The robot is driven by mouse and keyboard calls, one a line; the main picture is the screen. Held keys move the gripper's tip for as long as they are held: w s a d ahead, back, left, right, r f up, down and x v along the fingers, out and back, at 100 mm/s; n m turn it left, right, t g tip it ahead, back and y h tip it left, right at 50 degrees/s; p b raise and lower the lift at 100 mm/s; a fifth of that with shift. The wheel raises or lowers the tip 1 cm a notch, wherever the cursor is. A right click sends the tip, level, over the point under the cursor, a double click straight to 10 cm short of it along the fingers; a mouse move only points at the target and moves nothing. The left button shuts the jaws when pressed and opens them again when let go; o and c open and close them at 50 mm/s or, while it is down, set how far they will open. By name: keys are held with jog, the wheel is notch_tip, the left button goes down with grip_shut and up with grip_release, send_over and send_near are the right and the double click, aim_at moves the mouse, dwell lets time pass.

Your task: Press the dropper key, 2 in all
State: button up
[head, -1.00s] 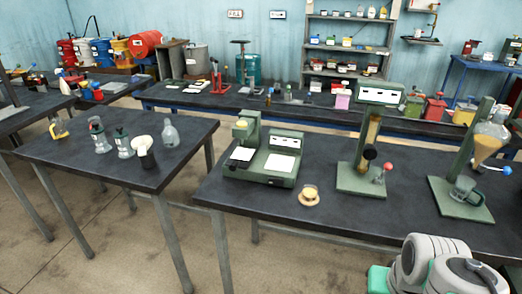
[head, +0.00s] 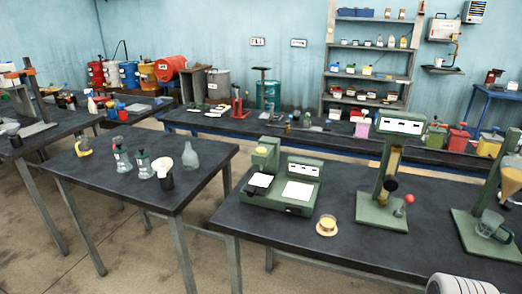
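A green bench device (head: 283,192) stands on the dark middle table. A short column at its left carries a pale yellow cap (head: 265,149) that may be the dropper key; I cannot tell whether it is pressed. A white pad (head: 260,181) lies below the column. A second white pad (head: 299,191) lies on the base, in front of a small panel. My gripper is not in view; only a white part of my arm shows at the bottom right edge.
A small amber dish (head: 327,226) sits in front of the device. A green stand with a red-knobbed lever (head: 404,207) is to its right, then a funnel stand with a glass mug (head: 490,224). Several bottles stand on the left table (head: 115,190).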

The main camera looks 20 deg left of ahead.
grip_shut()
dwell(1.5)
